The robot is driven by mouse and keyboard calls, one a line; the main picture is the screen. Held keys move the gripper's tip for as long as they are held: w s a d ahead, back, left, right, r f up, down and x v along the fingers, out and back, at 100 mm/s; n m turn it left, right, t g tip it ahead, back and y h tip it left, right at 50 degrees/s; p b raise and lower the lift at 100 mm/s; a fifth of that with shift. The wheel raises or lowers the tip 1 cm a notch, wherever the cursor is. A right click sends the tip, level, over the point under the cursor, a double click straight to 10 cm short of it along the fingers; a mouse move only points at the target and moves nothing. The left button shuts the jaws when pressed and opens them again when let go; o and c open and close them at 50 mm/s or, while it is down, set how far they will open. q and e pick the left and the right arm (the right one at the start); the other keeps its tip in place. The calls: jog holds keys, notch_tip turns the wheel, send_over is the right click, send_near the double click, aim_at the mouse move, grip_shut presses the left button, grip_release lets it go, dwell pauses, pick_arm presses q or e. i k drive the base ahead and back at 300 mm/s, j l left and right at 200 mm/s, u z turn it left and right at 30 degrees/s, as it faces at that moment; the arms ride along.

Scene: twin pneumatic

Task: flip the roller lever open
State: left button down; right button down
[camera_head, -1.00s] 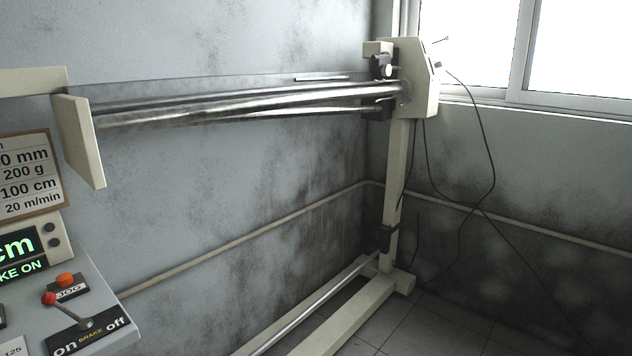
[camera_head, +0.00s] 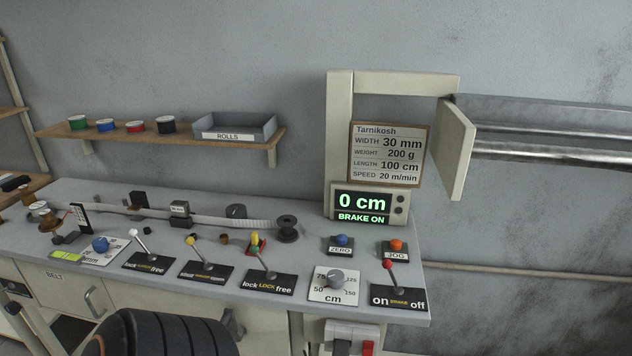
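Several levers stand on the front of the bench. A white-knobbed lever (camera_head: 139,238) has a lock/free plate. A second yellow-knobbed lever (camera_head: 258,250) has a lock/free plate. A red-knobbed brake lever (camera_head: 393,272) has an on/off plate. Metal rollers (camera_head: 560,152) run off the right edge beyond a cream end plate (camera_head: 455,148). Neither of my grippers can be made out.
A display (camera_head: 362,203) reads 0 cm and BRAKE ON. A cm dial (camera_head: 334,279), ZERO button (camera_head: 342,241) and JOG button (camera_head: 396,246) sit nearby. A belt (camera_head: 220,219) crosses the bench (camera_head: 75,193). A shelf (camera_head: 85,134) holds spools and a ROLLS tray (camera_head: 234,128).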

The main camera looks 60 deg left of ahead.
aim_at(190, 240)
jog(key=k+l+u, duration=0.1)
jog(key=u, duration=2.4)
